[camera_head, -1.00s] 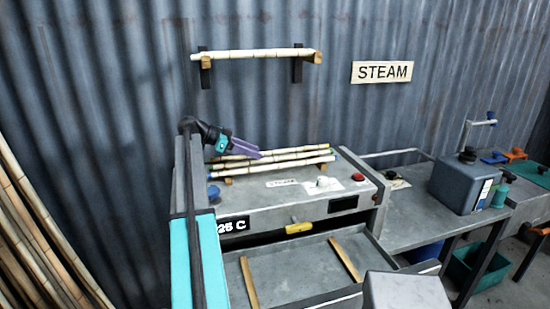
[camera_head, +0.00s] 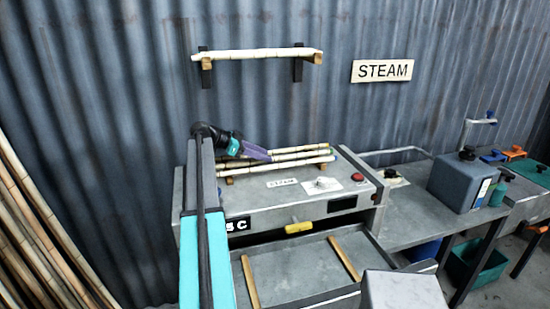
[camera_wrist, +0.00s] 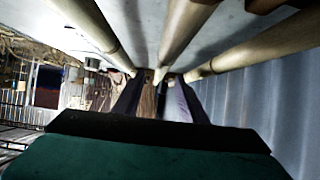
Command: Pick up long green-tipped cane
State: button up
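Three pale canes lie side by side on wooden rests on top of the steam box: a back one (camera_head: 310,147), a middle one (camera_head: 305,152) and a front one (camera_head: 300,161). Their tip colours are too small to tell surely, so I cannot single out the green-tipped one. My gripper (camera_head: 268,156), with purple fingers, is at the left part of the canes and hides some of them. In the wrist view my gripper (camera_wrist: 158,92) has its fingers apart, near the far end of the middle cane (camera_wrist: 180,35). I see no cane held.
The grey steam box (camera_head: 260,205) has a yellow handle (camera_head: 298,227) and an open tray (camera_head: 290,275) in front. Another cane (camera_head: 255,54) rests on wall brackets above. Tall canes (camera_head: 40,220) lean at the left. A blue-grey tank (camera_head: 458,183) stands on the right bench.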

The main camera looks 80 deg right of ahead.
jog(key=shift+p+x, duration=0.75)
jog(key=shift+x, duration=0.75)
grip_shut()
jog(key=shift+r, duration=0.15)
notch_tip(320, 180, up, 10)
jog(key=b, duration=0.5)
